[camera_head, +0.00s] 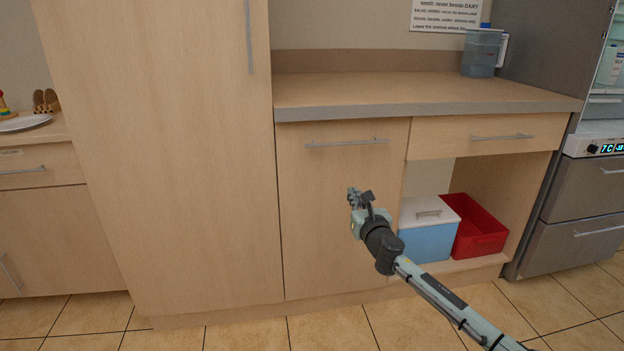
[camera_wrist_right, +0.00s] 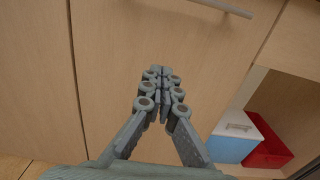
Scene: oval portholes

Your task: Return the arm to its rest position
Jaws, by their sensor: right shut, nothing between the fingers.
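My right arm (camera_head: 440,297) reaches in from the lower right in the head view. Its gripper (camera_head: 356,193) is in front of the closed cabinet door below the counter, under the bar handle (camera_head: 347,143). In the right wrist view the gripper's fingers (camera_wrist_right: 157,75) are together with nothing between them. The same door (camera_wrist_right: 185,45) fills most of that view behind the fingers. I cannot tell how far the fingertips are from the door. My left gripper is not in view.
A blue cooler box with a white lid (camera_head: 428,240) and a red bin (camera_head: 480,228) stand in the open bay at right. A pitcher (camera_head: 482,52) stands on the counter (camera_head: 400,92). A tall cabinet (camera_head: 180,160) is at left, a fridge (camera_head: 570,215) at right.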

